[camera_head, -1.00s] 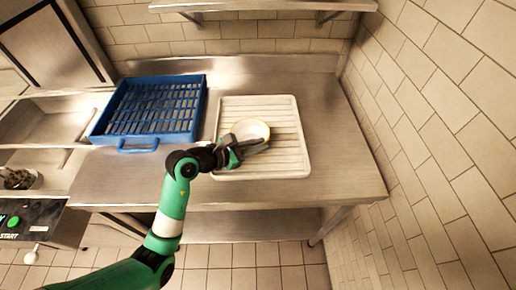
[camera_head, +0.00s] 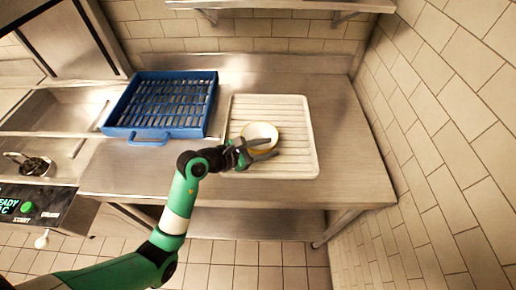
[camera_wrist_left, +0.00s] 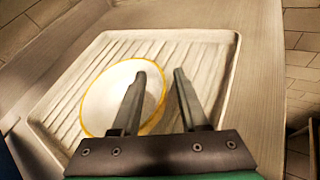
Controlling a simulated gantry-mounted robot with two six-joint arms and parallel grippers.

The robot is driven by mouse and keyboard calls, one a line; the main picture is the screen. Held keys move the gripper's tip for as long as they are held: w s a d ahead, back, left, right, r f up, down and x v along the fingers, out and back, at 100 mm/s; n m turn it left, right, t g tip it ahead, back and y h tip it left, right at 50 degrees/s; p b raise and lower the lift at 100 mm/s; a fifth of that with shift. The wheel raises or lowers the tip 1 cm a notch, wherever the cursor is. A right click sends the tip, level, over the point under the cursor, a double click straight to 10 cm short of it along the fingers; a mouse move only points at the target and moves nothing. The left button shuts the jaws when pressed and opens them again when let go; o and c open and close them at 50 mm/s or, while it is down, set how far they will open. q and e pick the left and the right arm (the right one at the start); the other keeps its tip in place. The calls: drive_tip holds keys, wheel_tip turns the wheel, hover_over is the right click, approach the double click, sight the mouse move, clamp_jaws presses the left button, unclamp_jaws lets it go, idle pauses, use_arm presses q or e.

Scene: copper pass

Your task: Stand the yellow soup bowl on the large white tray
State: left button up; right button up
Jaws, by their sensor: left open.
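The yellow soup bowl (camera_head: 261,132), white inside with a yellow rim, sits upright on the large white tray (camera_head: 303,158), left of the tray's middle. My left gripper (camera_head: 274,148) is open at the bowl's near right side. In the left wrist view, the bowl (camera_wrist_left: 105,98) lies behind the left finger, and its right rim shows between the two fingertips (camera_wrist_left: 159,71). The ribbed tray (camera_wrist_left: 213,75) spreads beneath both. I cannot tell whether a finger touches the bowl. My right gripper is not in view.
A blue slotted rack (camera_head: 160,133) stands on the steel counter (camera_head: 340,125) left of the tray. A tiled wall (camera_head: 440,120) rises at the right. A metal shelf (camera_head: 285,4) hangs above the back. The counter right of the tray is clear.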

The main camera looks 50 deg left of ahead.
use_arm(q)
drive_tip(key=v, duration=1.2)
